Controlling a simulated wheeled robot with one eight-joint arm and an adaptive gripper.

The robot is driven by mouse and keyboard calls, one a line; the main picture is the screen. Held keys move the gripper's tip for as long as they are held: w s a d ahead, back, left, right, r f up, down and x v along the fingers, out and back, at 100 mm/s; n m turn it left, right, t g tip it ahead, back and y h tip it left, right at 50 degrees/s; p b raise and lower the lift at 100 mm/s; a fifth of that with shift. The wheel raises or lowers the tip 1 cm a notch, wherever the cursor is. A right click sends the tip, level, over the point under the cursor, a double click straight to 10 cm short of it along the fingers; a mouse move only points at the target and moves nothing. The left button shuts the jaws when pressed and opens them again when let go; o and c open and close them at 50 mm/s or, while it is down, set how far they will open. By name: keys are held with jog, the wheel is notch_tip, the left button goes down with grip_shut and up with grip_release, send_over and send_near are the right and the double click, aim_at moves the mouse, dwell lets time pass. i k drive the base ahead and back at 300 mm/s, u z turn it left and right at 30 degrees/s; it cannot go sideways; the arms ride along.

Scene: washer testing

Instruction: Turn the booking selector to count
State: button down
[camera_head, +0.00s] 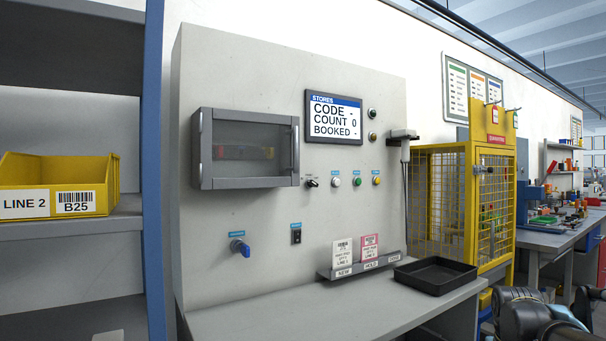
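The grey stores panel (290,230) stands on a grey bench. A small black selector knob (312,183) with a pale pointer sits below the screen, left of a row of push buttons. A blue rotary handle (241,247) is lower left on the panel, under a small blue label. The labels are too small to read, so I cannot tell for certain which is the booking selector. The screen (334,117) reads STORES, CODE -, COUNT 0, BOOKED -. Dark parts of my arm show at the bottom right; my gripper's fingers cannot be made out.
White, green and yellow buttons (357,181) sit right of the black knob. A grey clear-fronted cabinet (247,149) juts out at left. A card rack (362,266) and black tray (435,275) are at lower right. A yellow cage (465,200) stands beyond; the front bench (330,315) is bare.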

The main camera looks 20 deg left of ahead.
aim_at(311, 183)
jog(key=u, duration=0.4)
jog(key=k, duration=0.9)
jog(key=z, duration=0.3)
jog(key=i, duration=0.5)
